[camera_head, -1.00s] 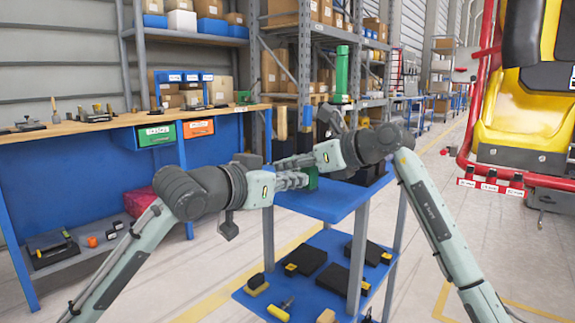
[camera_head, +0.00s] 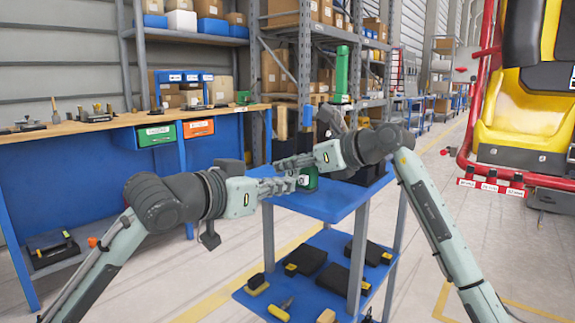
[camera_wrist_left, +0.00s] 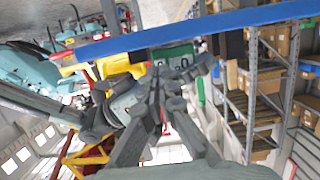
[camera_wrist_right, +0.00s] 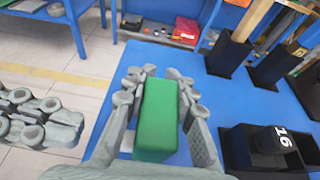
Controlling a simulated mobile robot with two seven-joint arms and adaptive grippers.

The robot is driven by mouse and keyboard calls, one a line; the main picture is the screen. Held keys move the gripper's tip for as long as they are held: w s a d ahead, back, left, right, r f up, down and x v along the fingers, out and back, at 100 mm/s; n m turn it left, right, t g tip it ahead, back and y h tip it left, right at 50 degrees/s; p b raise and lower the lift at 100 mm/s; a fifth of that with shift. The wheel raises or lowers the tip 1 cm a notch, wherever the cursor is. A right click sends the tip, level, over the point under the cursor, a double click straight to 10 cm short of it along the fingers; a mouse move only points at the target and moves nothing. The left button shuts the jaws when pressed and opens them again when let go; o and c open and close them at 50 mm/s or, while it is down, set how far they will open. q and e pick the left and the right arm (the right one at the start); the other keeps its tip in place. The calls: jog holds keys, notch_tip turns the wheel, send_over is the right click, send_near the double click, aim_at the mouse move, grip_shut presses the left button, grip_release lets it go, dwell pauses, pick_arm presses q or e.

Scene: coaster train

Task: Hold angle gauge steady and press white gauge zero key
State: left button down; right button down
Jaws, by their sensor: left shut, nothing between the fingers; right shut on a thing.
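The angle gauge is a green block (camera_wrist_right: 157,118) between the fingers of my right gripper (camera_wrist_right: 160,88) in the right wrist view. In the head view the gauge (camera_head: 309,179) shows just past the fingertips of my left gripper (camera_head: 292,185), with a small pale mark on its face. My right gripper (camera_head: 282,163) also shows there, just above the left one. My left gripper is shut and empty, apart from the gauge at left in the right wrist view (camera_wrist_right: 40,118). In the left wrist view the gauge's green face (camera_wrist_left: 174,57) has white marks; I cannot make out the zero key.
The gauge is over the blue cart top (camera_head: 325,203). Black holders (camera_wrist_right: 228,52) and a black block marked 16 (camera_wrist_right: 265,145) stand at right in the right wrist view. A workbench (camera_head: 75,132) is at left. The yellow coaster seat (camera_head: 525,115) is at right.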

pick_arm(q)
jog(key=shift+f+v, duration=0.1)
jog(key=shift+v, duration=0.5)
jog(key=shift+f+v, duration=0.15)
jog(key=shift+v, duration=0.45)
dwell(0.7)
pick_arm(e)
jog(key=c, duration=1.2)
grip_release()
jog(key=shift+o, duration=0.2)
